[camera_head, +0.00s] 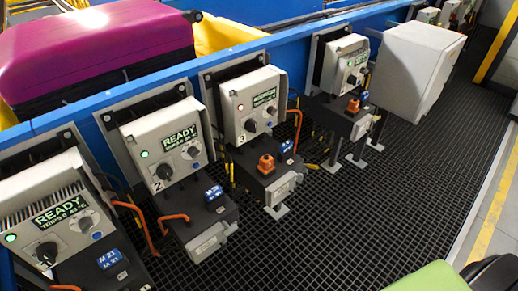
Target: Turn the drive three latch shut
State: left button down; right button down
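Drive three (236,121) is the grey box marked 3 in the middle of the row. It has a small dark display (264,97), too small to read surely, and a black rotary knob (250,126). Below it is a dark lower housing with an orange block (266,163) standing on its top and a blue label beside it. I cannot tell which part is the latch, or whether it is open or shut. Neither of my grippers can be made out in view.
Drives with green READY displays stand left, one marked 2 (142,138). Another drive (332,75) with an orange block stands right, beside a plain grey box (413,72). Dark grating (340,225) lies open in front. A green and black object (432,278) shows bottom right.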

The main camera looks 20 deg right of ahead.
aim_at(299, 176)
jog(key=i+l+z, duration=0.15)
jog(key=l+z, duration=0.3)
jog(key=i+l+z, duration=0.2)
jog(key=z, duration=0.2)
jog(key=j+z, duration=0.3)
jog(key=j, duration=0.15)
